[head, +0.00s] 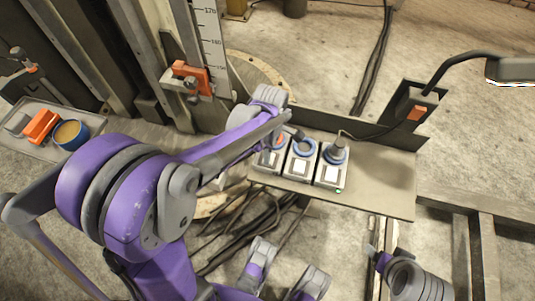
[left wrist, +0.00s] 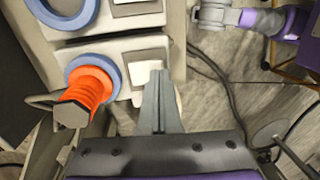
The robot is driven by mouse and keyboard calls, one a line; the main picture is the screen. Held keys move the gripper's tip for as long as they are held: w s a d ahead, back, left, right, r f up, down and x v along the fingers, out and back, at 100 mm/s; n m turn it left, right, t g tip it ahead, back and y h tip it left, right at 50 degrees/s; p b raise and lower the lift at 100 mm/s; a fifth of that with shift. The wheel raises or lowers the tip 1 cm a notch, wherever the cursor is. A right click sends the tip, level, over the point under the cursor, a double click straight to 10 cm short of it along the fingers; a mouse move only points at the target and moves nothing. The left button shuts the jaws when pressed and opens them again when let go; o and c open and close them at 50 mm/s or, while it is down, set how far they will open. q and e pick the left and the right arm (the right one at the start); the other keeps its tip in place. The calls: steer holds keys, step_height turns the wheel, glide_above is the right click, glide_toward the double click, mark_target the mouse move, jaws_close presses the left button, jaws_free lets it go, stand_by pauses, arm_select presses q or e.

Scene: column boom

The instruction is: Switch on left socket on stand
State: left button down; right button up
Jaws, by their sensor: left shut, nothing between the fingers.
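The stand (head: 375,185) carries a row of three sockets with blue rings and white switches. The left socket (head: 270,160) is partly hidden by my left gripper (head: 282,124). In the left wrist view, an orange plug (left wrist: 88,92) sits in a socket's blue ring, with a white switch (left wrist: 140,74) beside it. My left gripper (left wrist: 160,98) is shut and empty, its fingertips close beside that switch; contact cannot be told. The middle socket (head: 300,160) has an empty-looking ring. The right socket (head: 333,165) holds a dark plug. A purple and grey part of mine shows at bottom right.
A green light (head: 338,191) glows below the right socket. An orange clamp (head: 190,77) sits on the column at the left. A tray with a blue cup (head: 71,134) is far left. Dark cables lie below.

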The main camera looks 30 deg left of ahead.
arm_select(q)
steer(key=shift+s+f, duration=0.1)
steer(key=shift+f, duration=0.2)
steer(key=shift+r, duration=0.1)
steer(key=shift+w+a+r, duration=0.1)
steer(key=shift+w+r, duration=0.05)
steer(key=shift+w, duration=0.25)
steer(key=shift+w+a+r, duration=0.1)
steer(key=shift+w+r, duration=0.05)
steer(key=shift+w, duration=0.25)
